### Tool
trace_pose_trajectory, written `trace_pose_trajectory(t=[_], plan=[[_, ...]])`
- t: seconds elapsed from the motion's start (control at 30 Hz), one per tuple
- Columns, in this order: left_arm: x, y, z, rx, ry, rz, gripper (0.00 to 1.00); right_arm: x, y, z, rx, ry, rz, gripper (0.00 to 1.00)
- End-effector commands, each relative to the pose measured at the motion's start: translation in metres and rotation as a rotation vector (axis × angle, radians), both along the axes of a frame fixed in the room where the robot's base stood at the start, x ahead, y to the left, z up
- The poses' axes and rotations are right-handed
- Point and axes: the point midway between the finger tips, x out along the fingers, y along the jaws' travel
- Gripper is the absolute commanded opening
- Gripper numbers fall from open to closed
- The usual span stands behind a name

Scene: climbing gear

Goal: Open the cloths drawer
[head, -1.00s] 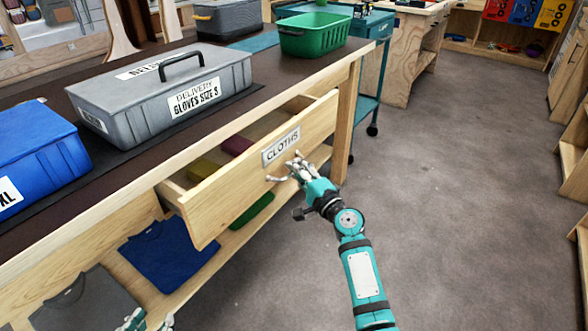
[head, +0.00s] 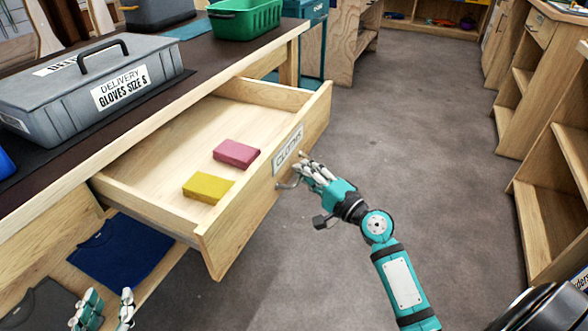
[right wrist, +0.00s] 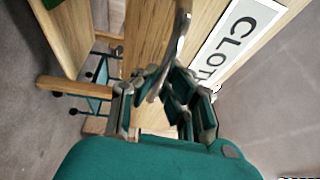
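The wooden cloths drawer (head: 262,212) stands well out from the workbench, with its label "CLOTHS" (head: 289,151) on the front. A pink cloth (head: 237,153) and a yellow cloth (head: 208,187) lie inside it. My right gripper (head: 305,176) is at the metal handle (head: 284,185) below the label. In the right wrist view the handle (right wrist: 181,42) runs down between the gripper's fingers (right wrist: 160,100), which are closed around it; part of the grip is hidden. My left gripper (head: 103,308) is at the bottom left of the head view, its fingers apart and empty.
A grey glove box (head: 60,115) and a green bin (head: 245,20) stand on the bench top. A blue folded shirt (head: 125,250) lies on the shelf below. The floor (head: 430,150) right of the drawer is clear; wooden shelving (head: 550,190) stands at the far right.

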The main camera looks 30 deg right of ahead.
Motion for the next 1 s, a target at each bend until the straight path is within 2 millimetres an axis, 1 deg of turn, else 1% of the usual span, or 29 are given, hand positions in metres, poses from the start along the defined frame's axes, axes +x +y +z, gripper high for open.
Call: trace_pose_trajectory(t=[0.03,0.4,0.6,0.67,0.9,1.0], plan=[[0.0003,-0.0004,0.0003,-0.001,-0.006,0.0,0.4,-0.0021,0.001,-0.0054,0.004,0.011,0.006,0.0],[0.0005,-0.0005,0.0019,-0.003,-0.013,-0.001,0.4,-0.0031,0.0005,-0.0057,0.004,0.012,0.007,0.0],[0.0005,-0.0004,0.002,-0.003,-0.013,0.0,0.4,-0.0029,0.0001,-0.0044,0.003,0.01,0.006,0.27],[0.0005,-0.0004,0.002,-0.003,-0.012,0.0,0.4,-0.0028,-0.0002,-0.0036,0.003,0.008,0.005,0.34],[0.0006,-0.0005,0.0016,-0.003,-0.009,-0.001,0.4,-0.0028,-0.0011,-0.0019,0.001,0.004,0.002,0.34],[0.0007,-0.0006,0.0016,-0.002,-0.01,-0.001,0.4,-0.0074,-0.0026,-0.0026,0.001,0.004,0.001,0.34]])
